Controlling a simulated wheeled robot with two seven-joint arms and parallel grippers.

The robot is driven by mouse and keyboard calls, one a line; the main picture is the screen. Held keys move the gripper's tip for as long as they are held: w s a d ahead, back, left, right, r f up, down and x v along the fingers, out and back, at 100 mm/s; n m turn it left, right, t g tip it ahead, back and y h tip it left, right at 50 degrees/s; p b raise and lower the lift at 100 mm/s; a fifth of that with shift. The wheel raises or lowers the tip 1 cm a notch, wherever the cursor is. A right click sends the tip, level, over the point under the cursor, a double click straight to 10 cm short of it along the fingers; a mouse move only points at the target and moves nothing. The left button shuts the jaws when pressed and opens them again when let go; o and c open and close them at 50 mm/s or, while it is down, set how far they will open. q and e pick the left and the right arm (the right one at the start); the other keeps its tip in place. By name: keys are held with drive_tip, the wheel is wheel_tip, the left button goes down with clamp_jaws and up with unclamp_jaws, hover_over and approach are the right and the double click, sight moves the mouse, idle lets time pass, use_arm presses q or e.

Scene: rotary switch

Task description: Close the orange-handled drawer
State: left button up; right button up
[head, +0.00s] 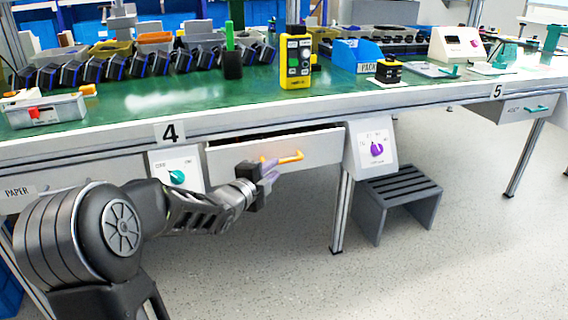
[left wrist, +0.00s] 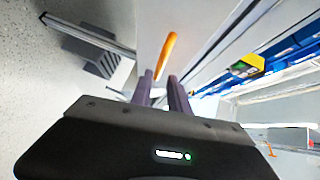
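The drawer (head: 232,155) under the table edge stands out a little, with a dark gap along its top. Its orange handle (head: 287,157) is on the front face. The handle also shows in the left wrist view (left wrist: 166,52), just beyond the fingertips. My left gripper (head: 268,173) is in front of the drawer by the handle's left part. In the left wrist view its two fingers (left wrist: 161,80) are apart with a narrow gap and hold nothing. Whether they touch the handle or drawer front I cannot tell. My right gripper is not in view.
A teal knob panel (head: 177,173) is left of the drawer and a purple knob panel (head: 376,150) right of it. A grey slatted step stool (head: 398,200) stands below, right of a table leg (head: 341,215). The floor in front is clear.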

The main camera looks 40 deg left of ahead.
sight(283, 162)
use_arm(q)
drive_tip(key=b+x, duration=0.2)
drive_tip(key=x, duration=0.5)
drive_tip(key=shift+w+f, duration=0.15)
drive_tip(key=shift+w, duration=0.05)
drive_tip(key=shift+c, duration=0.5)
clamp_jaws()
idle(0.7)
